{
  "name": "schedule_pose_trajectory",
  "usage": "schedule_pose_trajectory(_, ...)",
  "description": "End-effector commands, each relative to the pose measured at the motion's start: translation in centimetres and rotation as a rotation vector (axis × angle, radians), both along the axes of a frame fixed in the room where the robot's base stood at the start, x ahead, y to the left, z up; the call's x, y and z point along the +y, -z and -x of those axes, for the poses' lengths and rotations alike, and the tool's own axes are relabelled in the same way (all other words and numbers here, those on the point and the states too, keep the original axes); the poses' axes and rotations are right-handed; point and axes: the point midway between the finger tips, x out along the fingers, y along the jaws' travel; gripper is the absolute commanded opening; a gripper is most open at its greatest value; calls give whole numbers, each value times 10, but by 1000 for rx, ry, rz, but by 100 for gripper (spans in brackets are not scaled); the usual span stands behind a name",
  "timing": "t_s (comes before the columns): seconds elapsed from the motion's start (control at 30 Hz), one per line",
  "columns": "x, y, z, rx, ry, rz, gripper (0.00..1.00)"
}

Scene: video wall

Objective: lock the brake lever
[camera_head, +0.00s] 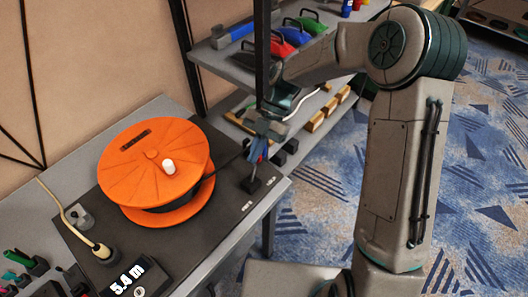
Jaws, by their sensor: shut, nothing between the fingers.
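An orange cable reel (150,168) with a white knob (168,166) stands on a dark mat on the bench. To its right, near the bench's right edge, a small black base with a thin upright stem (252,183) looks like the brake lever. My gripper (257,157) points down right above it, with blue and reddish parts at its end. It is shut and empty. The fingertips overlap the stem's top in the picture, so I cannot tell whether they touch it. The lever's upper part is hidden or too small to make out.
A display reading 5.4 m (138,279) and a plug with a pale cord (101,251) lie front left. A dark post (262,50) stands beside my arm. Patterned carpet (485,190) is open at right.

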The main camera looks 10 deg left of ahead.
Motion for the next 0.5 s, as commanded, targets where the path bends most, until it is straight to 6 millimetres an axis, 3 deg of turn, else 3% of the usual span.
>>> schedule_pose_trajectory(0.5, -3, 3, -7, -4, -5, 4, 0)
